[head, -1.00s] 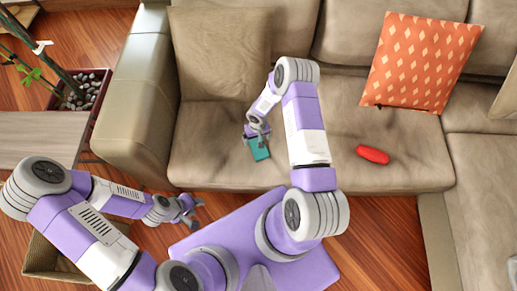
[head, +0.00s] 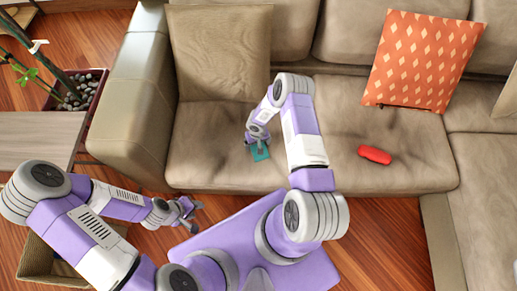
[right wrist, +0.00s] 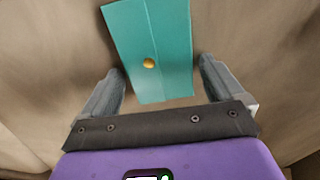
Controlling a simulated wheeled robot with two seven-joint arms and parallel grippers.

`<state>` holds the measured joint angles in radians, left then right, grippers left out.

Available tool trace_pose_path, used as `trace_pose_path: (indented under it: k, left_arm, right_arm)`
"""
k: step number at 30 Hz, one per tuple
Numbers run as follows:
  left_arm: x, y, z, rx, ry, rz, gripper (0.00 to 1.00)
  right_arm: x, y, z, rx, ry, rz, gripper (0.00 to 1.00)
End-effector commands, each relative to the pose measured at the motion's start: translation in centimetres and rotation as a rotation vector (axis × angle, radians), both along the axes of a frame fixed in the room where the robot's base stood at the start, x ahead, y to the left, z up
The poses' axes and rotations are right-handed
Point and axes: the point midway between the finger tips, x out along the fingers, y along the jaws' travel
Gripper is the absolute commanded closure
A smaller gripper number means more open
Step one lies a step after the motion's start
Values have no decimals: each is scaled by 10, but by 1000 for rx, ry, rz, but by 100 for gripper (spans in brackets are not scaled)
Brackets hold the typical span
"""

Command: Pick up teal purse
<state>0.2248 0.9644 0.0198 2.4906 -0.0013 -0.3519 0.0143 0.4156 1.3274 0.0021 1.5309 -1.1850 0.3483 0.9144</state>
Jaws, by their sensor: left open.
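The teal purse (head: 261,154) lies flat on the seat of the beige sofa, partly hidden by my right gripper (head: 257,140) in the head view. My right gripper (right wrist: 161,67) is open, with one finger on each side of the purse's near end. Gaps show between the fingers and the purse. My left gripper (head: 188,208) is open and empty, low at the left, away from the sofa seat.
A red object (head: 375,155) lies on the seat to the right of the purse. An orange patterned cushion (head: 424,60) and a beige cushion (head: 220,50) lean on the backrest. A wooden table (head: 38,138) and a planter with pebbles (head: 80,95) stand at the left.

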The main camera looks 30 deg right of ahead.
Motion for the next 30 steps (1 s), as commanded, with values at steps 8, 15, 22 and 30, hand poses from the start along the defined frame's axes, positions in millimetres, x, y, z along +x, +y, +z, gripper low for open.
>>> trace_pose_path:
  k: [8, 15, 22, 30]
  left_arm:
    - [0, 0, 0, 0, 0, 0, 57]
    - [0, 0, 0, 0, 0, 0, 57]
    - [0, 0, 10, 0, 0, 0, 57]
    - [0, 0, 27, 0, 0, 0, 57]
  right_arm:
    - [0, 0, 0, 0, 0, 0, 49]
    - [0, 0, 0, 0, 0, 1, 57]
    - [1, 0, 26, -1, -3, 4, 57]
    - [1, 0, 80, 0, -2, 2, 57]
